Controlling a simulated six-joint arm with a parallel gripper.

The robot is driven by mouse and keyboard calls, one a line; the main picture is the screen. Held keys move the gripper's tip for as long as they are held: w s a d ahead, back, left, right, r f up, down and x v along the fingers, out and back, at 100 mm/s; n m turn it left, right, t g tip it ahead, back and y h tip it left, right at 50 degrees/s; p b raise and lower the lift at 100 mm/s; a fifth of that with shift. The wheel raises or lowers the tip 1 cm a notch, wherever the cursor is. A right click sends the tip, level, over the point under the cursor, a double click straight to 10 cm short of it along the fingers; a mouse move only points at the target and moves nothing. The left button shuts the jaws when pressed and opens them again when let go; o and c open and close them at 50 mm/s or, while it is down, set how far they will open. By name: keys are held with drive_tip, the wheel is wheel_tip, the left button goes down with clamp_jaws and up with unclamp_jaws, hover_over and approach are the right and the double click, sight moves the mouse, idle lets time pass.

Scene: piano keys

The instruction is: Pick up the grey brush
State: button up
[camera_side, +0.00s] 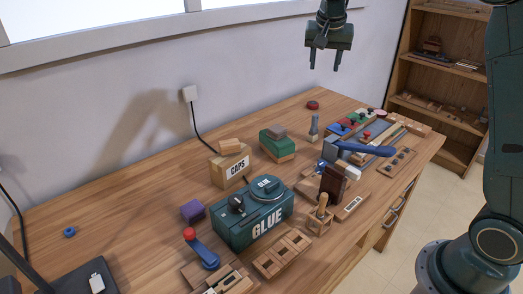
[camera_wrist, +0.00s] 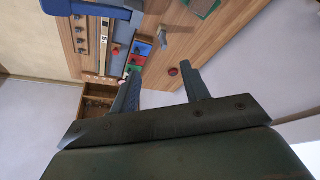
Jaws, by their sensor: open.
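The grey brush (camera_side: 314,129) appears to be the small grey piece with a narrow top and wider base, standing on the wooden table beyond the middle. It also shows in the wrist view (camera_wrist: 178,29), near the top. My gripper (camera_side: 325,66) is high above the back of the table, well above the brush and apart from it. Its two fingers point down and are spread, with nothing between them. In the wrist view both fingers (camera_wrist: 162,74) show, with the brush beyond their tips.
Coloured panels and a blue lever (camera_side: 367,149) crowd the right. A teal GLUE box (camera_side: 255,215) is in front. The table's back left is mostly clear.

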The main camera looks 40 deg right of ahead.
drive_tip(key=w+d+f+m+g, duration=0.1)
drive_tip(key=w+d+f+m, duration=0.2)
drive_tip(key=w+d+f, duration=0.3)
drive_tip(key=m+g+h, duration=0.1)
drive_tip(key=m+g, duration=0.1)
drive_tip(key=m, duration=0.2)
approach(314, 115)
drive_tip(key=shift+s+f, duration=0.25)
drive_tip(key=shift+f, duration=0.3)
drive_tip(key=shift+f, duration=0.1)
drive_tip(key=shift+x, duration=4.15)
drive_tip(key=shift+w+d, duration=0.1)
drive_tip(key=shift+w, duration=0.1)
drive_tip(key=shift+x, duration=2.6)
